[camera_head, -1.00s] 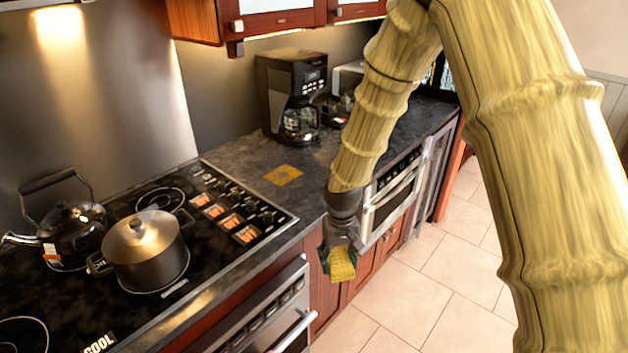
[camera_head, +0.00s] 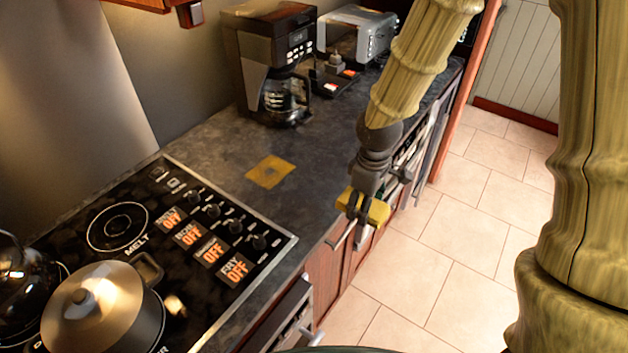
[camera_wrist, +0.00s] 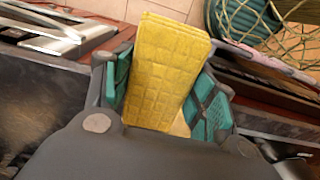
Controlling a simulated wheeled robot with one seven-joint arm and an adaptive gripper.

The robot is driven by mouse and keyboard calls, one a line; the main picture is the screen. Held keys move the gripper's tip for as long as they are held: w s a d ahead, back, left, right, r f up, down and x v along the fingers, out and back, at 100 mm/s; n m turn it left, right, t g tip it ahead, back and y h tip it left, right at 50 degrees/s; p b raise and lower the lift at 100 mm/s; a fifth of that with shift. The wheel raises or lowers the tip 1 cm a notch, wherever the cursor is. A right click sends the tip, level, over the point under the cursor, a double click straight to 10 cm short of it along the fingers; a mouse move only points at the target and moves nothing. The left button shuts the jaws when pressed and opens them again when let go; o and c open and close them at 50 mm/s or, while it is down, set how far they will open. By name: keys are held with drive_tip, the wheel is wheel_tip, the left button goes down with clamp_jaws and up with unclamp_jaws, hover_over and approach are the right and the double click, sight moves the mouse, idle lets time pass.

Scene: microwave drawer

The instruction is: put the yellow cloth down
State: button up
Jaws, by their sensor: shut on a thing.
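A yellow cloth, a thick folded block with a grid texture (camera_wrist: 165,65), is between the teal pads of my gripper (camera_wrist: 162,95) in the wrist view. In the head view, my gripper (camera_head: 362,207) is shut on the yellow cloth (camera_head: 378,211) and holds it just off the front edge of the dark counter. A flat yellow square patch (camera_head: 270,172) lies on the counter between the stove and the coffee maker, to the left of my gripper. Its bare surface is visible.
The stove (camera_head: 140,225) with a lidded pot (camera_head: 100,305) and a kettle (camera_head: 15,285) is at the left. A coffee maker (camera_head: 270,60) and a toaster (camera_head: 357,35) stand at the back. The counter around the patch is clear. A netted teal round thing (camera_wrist: 240,15) shows in the wrist view.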

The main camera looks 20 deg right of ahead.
drive_tip(key=p, duration=0.5)
hover_over(318, 194)
drive_tip(key=shift+f, duration=0.7)
drive_tip(key=shift+a+f+p, duration=0.1)
drive_tip(key=shift+f+p, duration=0.95)
drive_tip(key=shift+f, duration=0.7)
drive_tip(key=shift+s+f, duration=0.1)
drive_tip(key=shift+f, duration=0.2)
drive_tip(key=o, duration=1.2)
drive_tip(key=shift+o, duration=0.2)
drive_tip(key=shift+f, duration=0.15)
drive_tip(key=shift+r, duration=0.55)
wheel_tip(318, 194, up, 12)
drive_tip(key=b, duration=0.4)
drive_tip(key=shift+b, duration=0.3)
